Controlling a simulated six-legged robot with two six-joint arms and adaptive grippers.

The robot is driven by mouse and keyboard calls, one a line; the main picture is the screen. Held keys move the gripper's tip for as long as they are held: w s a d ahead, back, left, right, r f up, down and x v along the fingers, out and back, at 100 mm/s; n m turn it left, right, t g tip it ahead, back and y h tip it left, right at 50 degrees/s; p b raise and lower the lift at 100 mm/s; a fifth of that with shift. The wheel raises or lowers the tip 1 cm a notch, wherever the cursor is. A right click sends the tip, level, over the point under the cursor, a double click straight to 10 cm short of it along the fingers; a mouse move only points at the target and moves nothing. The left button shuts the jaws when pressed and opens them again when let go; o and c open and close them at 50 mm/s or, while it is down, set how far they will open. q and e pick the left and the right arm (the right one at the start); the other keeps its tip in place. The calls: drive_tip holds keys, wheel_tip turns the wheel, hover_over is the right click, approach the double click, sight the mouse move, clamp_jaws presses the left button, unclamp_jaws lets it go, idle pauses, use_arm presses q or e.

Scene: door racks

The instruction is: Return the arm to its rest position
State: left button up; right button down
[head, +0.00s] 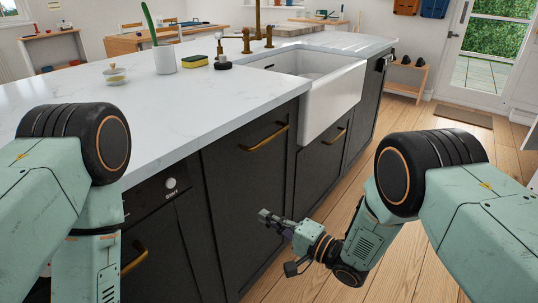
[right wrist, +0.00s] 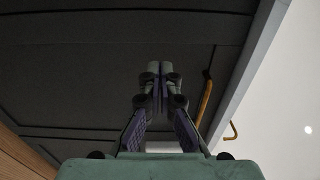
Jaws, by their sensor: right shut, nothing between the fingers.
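My right gripper (head: 268,217) is in front of the dark cabinet fronts (head: 246,190), below the counter edge and above the wooden floor. In the right wrist view its fingers (right wrist: 160,75) are together with nothing between them. The dark cabinet panel (right wrist: 90,60) lies beyond the fingers, and a brass handle (right wrist: 204,100) is to their right. My left arm comes in at the left of the head view, but its gripper is out of frame.
A white counter (head: 190,105) with a white sink (head: 325,95) stands ahead. Brass handles (head: 265,137) stick out from the cabinets. Wooden floor (head: 430,250) is open to the right.

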drive_tip(key=s+d+f+n+g+h, duration=0.3)
drive_tip(key=s+d+f+n+h, duration=0.3)
drive_tip(key=s+d+f+h, duration=0.7)
drive_tip(key=s+d+g+h, duration=0.1)
drive_tip(key=s+d+g, duration=0.2)
drive_tip(key=s, duration=1)
drive_tip(key=s+d+g+p, duration=0.1)
drive_tip(key=s+d+g, duration=0.3)
drive_tip(key=s+d, duration=0.4)
drive_tip(key=s, duration=0.5)
drive_tip(key=shift+d+f+n+h, duration=0.2)
drive_tip(key=shift+d+n+h, duration=0.1)
drive_tip(key=shift+d+h, duration=0.1)
drive_tip(key=shift+s, duration=0.1)
